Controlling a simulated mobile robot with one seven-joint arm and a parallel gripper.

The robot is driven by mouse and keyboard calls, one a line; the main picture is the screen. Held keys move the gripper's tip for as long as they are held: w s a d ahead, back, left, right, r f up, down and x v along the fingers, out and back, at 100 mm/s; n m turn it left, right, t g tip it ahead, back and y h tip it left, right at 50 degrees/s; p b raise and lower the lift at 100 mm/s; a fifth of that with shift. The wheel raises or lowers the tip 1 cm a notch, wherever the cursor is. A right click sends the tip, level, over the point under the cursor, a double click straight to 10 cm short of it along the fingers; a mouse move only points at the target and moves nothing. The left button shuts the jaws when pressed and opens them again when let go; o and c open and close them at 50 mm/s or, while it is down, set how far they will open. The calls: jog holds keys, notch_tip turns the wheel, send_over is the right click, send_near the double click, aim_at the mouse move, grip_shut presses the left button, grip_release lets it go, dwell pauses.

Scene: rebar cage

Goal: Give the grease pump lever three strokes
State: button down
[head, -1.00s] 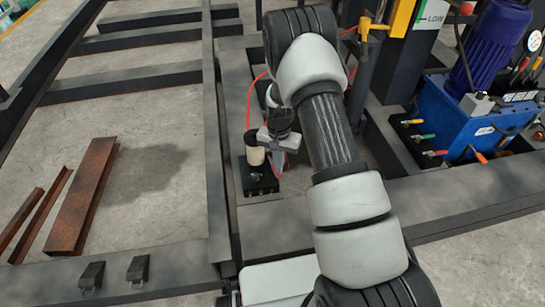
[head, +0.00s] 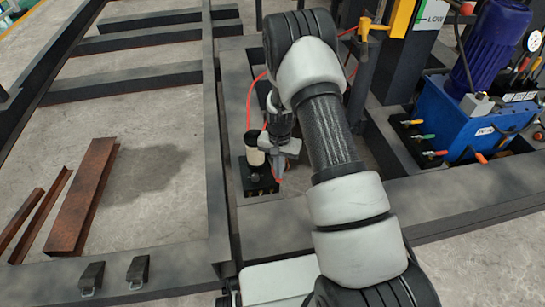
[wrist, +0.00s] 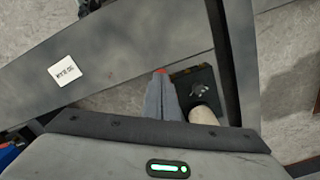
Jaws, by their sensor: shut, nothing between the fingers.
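The grease pump (head: 257,157) has a cream reservoir with a black top on a black base plate with small fittings, left of my arm in the head view. In the wrist view its cream reservoir (wrist: 203,115) is partly cut off by my wrist housing. My gripper (head: 279,167) is shut and empty, pointing down close to the right side of the reservoir. Its grey fingers also show in the wrist view (wrist: 160,88). A small red part (wrist: 161,71) shows at the fingertips; I cannot tell whether it is the lever's end or whether they touch. The rest of the lever is hidden.
Dark steel beams (head: 217,130) frame the pump. A red hose (head: 250,95) runs behind it. A blue hydraulic unit (head: 465,120) with coloured handles stands at the right. Rusty steel pieces (head: 85,195) lie on open floor at the left.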

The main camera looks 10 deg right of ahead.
jog(key=shift+s+f, duration=0.3)
jog(key=shift+f, duration=0.25)
jog(key=shift+s+f, duration=0.3)
jog(key=shift+f, duration=0.35)
jog(key=shift+s+f, duration=0.25)
jog(key=shift+f, duration=0.4)
